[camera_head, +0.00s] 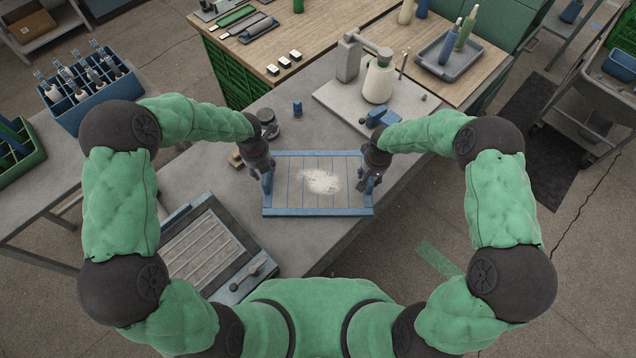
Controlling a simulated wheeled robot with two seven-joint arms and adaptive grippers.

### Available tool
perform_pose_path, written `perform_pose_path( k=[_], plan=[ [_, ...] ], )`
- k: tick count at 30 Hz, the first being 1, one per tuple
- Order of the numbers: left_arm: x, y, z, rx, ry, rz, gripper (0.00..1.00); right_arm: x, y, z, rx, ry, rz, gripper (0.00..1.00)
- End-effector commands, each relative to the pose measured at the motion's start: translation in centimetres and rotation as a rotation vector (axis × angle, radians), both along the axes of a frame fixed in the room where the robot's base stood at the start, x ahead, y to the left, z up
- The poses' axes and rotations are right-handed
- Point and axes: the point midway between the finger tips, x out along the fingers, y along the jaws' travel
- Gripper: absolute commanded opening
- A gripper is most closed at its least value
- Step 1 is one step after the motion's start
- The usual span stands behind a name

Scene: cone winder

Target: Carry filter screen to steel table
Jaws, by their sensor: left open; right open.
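The filter screen (296,190) is a blue-framed rectangle with pale slats and a patch of white fluff on its middle. It lies over the grey steel table (310,127), with its lower right part near the table's front edge. My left gripper (268,178) is open at the screen's left side. My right gripper (368,182) is open at the screen's right side. The fingertips are small and dark here, and I cannot tell whether they touch the frame. I cannot tell whether the screen rests fully flat on the table.
A blue-edged slatted unit (205,245) with a handle stands at the lower left. A cone winder (378,82) on a pale plate stands behind the screen. A small blue cylinder (297,109) and a wooden block (236,160) are nearby. A blue crate of bottles (90,90) stands left.

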Motion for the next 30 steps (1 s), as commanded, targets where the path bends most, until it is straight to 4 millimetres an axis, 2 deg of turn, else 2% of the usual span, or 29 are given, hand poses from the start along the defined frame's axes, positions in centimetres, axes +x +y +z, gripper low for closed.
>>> perform_pose_path(
  k=[3, 6, 14, 19, 30],
  plan=[
    [-0.2, 0.0, 2.3, 0.0, -0.003, -0.001, 0.51, 0.0, 0.0, 0.0, 0.0, 0.0, 0.0, 0.51],
    [-0.4, 0.0, 3.6, 0.0, -0.001, -0.001, 0.51, 0.0, 0.0, 0.0, 0.0, 0.0, 0.0, 0.51],
    [-0.6, 0.0, 5.0, 0.0, 0.001, -0.001, 0.51, 0.0, 0.0, 0.4, 0.0, -0.001, 0.0, 0.51],
    [-0.6, 0.0, 5.0, 0.0, 0.001, -0.001, 0.51, -0.2, 0.0, 2.7, 0.0, -0.004, 0.0, 0.51],
    [-0.6, 0.0, 5.0, 0.0, 0.001, -0.001, 0.51, -1.1, 0.0, 9.6, 0.0, -0.004, 0.0, 0.51]
  ],
)
